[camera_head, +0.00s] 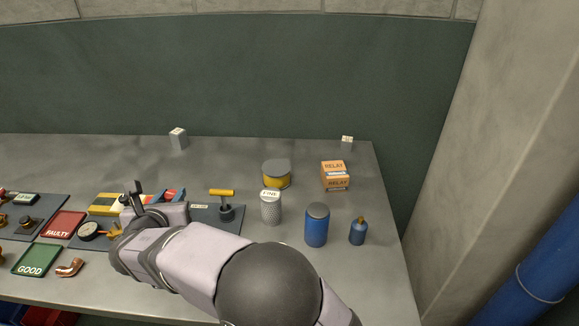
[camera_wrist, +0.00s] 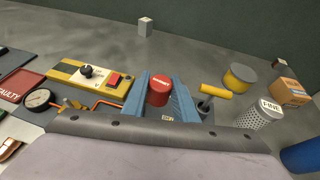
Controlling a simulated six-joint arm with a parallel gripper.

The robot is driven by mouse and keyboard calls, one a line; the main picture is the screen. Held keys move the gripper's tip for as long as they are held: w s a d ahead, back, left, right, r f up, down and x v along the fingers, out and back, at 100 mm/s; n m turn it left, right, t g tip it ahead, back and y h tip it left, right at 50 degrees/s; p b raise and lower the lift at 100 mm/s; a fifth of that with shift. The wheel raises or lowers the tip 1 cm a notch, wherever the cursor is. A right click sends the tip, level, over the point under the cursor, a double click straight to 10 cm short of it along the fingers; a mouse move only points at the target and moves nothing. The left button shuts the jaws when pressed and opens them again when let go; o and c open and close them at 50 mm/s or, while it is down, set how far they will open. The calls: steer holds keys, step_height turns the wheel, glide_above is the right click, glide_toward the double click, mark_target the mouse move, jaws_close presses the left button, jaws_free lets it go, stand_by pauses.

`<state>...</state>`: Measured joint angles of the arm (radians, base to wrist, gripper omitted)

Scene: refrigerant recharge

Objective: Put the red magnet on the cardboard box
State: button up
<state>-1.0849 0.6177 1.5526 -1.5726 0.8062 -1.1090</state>
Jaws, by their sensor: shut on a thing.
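The cardboard box (camera_head: 335,181), orange-brown and marked RELAY, stands at the right of the bench, well apart from my gripper. It also shows at the right edge of the wrist view (camera_wrist: 289,92).
Between my gripper and the box are a yellow-handled tool (camera_head: 222,193), a mesh FINE canister (camera_head: 270,210) and a yellow tin (camera_head: 276,174). A blue canister (camera_head: 316,228) and blue bottle (camera_head: 358,232) stand in front of the box. The back of the bench is mostly clear.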

steer(key=w+d+r+m+h, duration=0.2)
steer(key=w+d+m+h, duration=0.15)
steer(key=w+d, duration=1.3)
step_height(320, 180, up, 3)
steer(key=m+h+p, duration=0.2)
steer(key=m+h, duration=0.1)
steer(key=h, duration=0.1)
glide_above(335, 169)
steer(key=shift+g+h, duration=0.25)
steer(key=shift+g, duration=0.05)
steer(key=shift+f+b, duration=0.45)
steer(key=shift+f, duration=4.6)
steer(key=shift+f, duration=0.2)
steer(key=o, duration=1.1)
steer(key=shift+c, duration=0.2)
steer(key=shift+r, duration=0.1)
steer(key=shift+r, duration=0.2)
steer(key=shift+s+a, duration=0.1)
steer(key=shift+s, duration=0.1)
steer(key=b+v, duration=0.2)
steer(key=v, duration=0.9)
steer(key=shift+s+b, duration=0.2)
steer(key=shift+b, duration=0.15)
